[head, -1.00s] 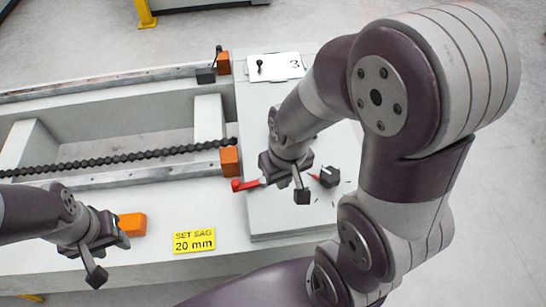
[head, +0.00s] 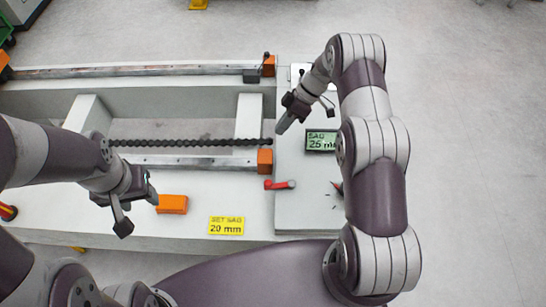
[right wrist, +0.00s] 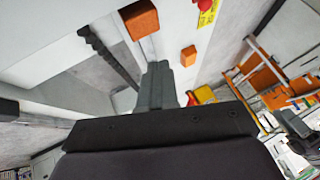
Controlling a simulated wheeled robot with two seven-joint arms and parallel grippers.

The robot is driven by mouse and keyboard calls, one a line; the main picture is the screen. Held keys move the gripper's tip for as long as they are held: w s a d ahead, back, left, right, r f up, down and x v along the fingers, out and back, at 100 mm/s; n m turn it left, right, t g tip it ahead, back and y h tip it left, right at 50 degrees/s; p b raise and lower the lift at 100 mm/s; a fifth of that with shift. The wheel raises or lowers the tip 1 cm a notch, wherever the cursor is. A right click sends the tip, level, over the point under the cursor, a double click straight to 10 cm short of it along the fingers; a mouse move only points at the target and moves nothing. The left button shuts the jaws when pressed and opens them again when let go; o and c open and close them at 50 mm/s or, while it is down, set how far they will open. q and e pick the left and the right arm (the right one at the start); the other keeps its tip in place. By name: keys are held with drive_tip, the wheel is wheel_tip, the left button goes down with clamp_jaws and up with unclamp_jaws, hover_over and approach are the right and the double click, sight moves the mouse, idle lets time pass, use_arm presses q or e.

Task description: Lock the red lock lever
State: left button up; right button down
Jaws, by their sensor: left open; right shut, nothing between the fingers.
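The red lock lever (head: 280,185) lies on the light grey plate (head: 300,215) beside an orange block, with its rounded end to the left. My right gripper (head: 282,126) is above the upper left part of the plate, away from the lever. It is shut and empty; its fingers (right wrist: 157,85) also show in the right wrist view. A small red patch (right wrist: 190,98) sits beside the fingers there; I cannot tell if it is the lever. My left gripper (head: 150,197) is open and empty, left of the lever near another orange block.
A dark chain (head: 190,142) runs along the frame to the plate. A green display (head: 321,141) reads SAG 25 mm. A yellow sign (head: 226,226) reads SET SAG 20 mm. A dial with a red pointer (head: 337,188) is partly hidden by my right arm. Orange blocks (head: 265,161) (head: 172,204) stand nearby.

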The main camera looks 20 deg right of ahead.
drive_tip(key=shift+s+d+f+g+h, duration=0.15)
drive_tip(key=shift+s+d+f+g, duration=0.2)
drive_tip(key=shift+s+d, duration=0.15)
drive_tip(key=shift+s+d+f+g+h, duration=0.2)
drive_tip(key=shift+s+d+g, duration=0.15)
drive_tip(key=shift+s, duration=0.2)
approach(278, 184)
drive_tip(key=w+a+f, duration=0.4)
drive_tip(key=a, duration=0.1)
drive_tip(key=s+p, duration=0.1)
drive_tip(key=s+a, duration=0.1)
drive_tip(key=s, duration=0.1)
drive_tip(key=shift+s+r+p, duration=0.1)
drive_tip(key=shift+s+p, duration=0.25)
drive_tip(key=shift+a+n, duration=0.1)
drive_tip(key=shift+n, duration=0.2)
